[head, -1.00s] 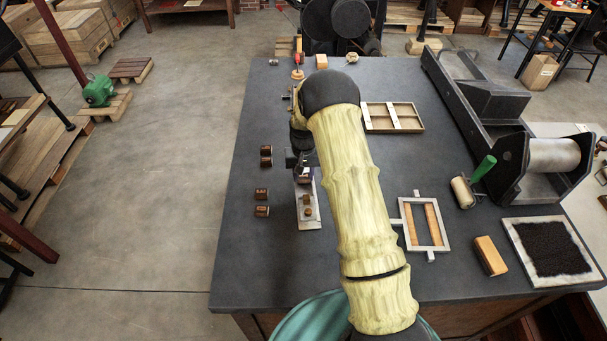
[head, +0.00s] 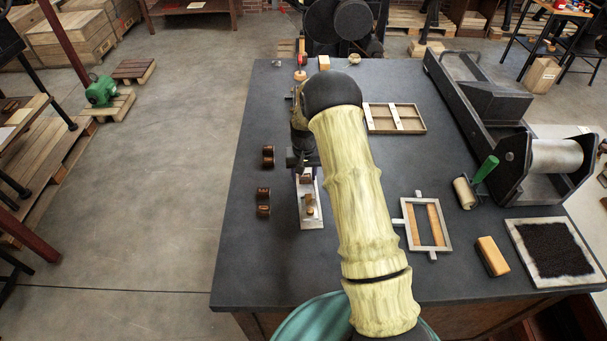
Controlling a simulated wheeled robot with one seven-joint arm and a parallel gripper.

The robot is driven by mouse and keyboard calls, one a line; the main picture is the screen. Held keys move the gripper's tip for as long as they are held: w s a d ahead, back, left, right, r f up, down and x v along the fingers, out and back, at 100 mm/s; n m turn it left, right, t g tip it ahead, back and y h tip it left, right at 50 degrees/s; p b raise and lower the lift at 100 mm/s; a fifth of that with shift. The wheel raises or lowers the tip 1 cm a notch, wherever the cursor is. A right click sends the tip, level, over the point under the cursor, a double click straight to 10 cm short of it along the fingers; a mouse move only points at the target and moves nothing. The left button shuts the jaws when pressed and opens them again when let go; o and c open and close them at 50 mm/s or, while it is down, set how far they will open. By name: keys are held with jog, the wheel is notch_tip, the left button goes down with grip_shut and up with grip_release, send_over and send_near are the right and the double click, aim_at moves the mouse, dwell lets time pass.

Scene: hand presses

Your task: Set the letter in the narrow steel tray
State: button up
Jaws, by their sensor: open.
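The narrow steel tray (head: 312,222) lies on the dark table, left of my arm. Small brown wooden pieces (head: 309,211) sit in or on its near half. Several brown letter blocks stand left of the tray: a far pair (head: 268,156) and a near pair (head: 263,202). My gripper (head: 304,176) is open over the far end of the tray, pointing down. My arm and wrist hide much of it, and I cannot tell what lies between or under its fingers.
A partitioned wooden case (head: 422,128), a metal frame with wooden bars (head: 447,243), a green-handled roller (head: 463,192), a wooden block (head: 491,256) and a black ink pad (head: 552,248) lie to the right. A press (head: 500,105) stands beyond. The table's left front is clear.

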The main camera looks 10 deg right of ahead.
aim_at(306, 176)
jog(key=shift+s+d+f, duration=0.4)
jog(key=shift+s+f, duration=0.1)
jog(key=shift+f, duration=0.3)
jog(key=shift+w+r+g+p, duration=0.1)
jog(key=shift+r+g+p, duration=0.2)
jog(key=shift+r+p, duration=0.25)
jog(key=shift+w+r+b, duration=0.2)
jog(key=shift+r+b, duration=0.05)
jog(key=shift+b, duration=0.05)
notch_tip(306, 176, up, 12)
jog(key=b, duration=0.2)
jog(key=shift+w+a, duration=0.15)
jog(key=shift+f, duration=0.1)
